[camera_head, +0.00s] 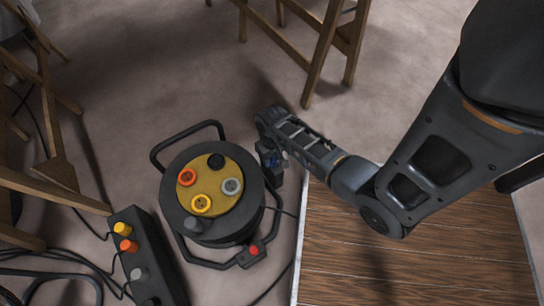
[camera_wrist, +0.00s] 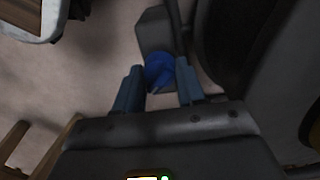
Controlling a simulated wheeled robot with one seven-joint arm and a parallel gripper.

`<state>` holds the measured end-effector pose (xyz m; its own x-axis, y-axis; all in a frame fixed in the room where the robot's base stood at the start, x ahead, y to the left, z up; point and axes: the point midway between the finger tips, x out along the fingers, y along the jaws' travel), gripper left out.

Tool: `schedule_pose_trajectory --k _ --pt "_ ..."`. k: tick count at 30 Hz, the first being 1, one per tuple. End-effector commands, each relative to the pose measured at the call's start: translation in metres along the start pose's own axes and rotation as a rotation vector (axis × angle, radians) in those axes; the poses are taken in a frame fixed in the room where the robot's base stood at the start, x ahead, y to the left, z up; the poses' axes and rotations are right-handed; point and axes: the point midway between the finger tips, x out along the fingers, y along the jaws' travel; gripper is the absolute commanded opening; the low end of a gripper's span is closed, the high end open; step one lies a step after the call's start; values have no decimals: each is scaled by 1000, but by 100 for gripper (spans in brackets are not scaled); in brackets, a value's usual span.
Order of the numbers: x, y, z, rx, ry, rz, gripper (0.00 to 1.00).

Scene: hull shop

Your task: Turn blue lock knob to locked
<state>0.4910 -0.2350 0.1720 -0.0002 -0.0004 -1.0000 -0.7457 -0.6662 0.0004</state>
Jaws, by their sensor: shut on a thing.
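The blue lock knob (camera_wrist: 156,66) sits on a dark grey block (camera_wrist: 154,32) in the wrist view. My gripper (camera_wrist: 159,74) has one finger on each side of the knob and is shut on it. A pale mark shows at the knob's lower edge, but I cannot tell its setting. In the head view a small bit of the blue knob (camera_head: 272,160) shows at the right side of the cable reel (camera_head: 240,222). My gripper and wrist cover much of that spot.
The reel's yellow face carries several coloured sockets, and a red button box (camera_head: 252,252) is on its frame. A control box (camera_head: 147,262) with knobs and cables lies left. Wooden trestles stand behind and left. A wooden platform (camera_head: 400,265) lies under my arm.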

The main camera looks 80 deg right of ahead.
Motion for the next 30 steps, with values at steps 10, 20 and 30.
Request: schedule_pose_trajectory --k 10,20,30 --pt "-2 0 0 29 -1 0 9" --pt "-5 0 1 221 -3 -1 9" --pt "-4 0 1 540 -3 -1 9"
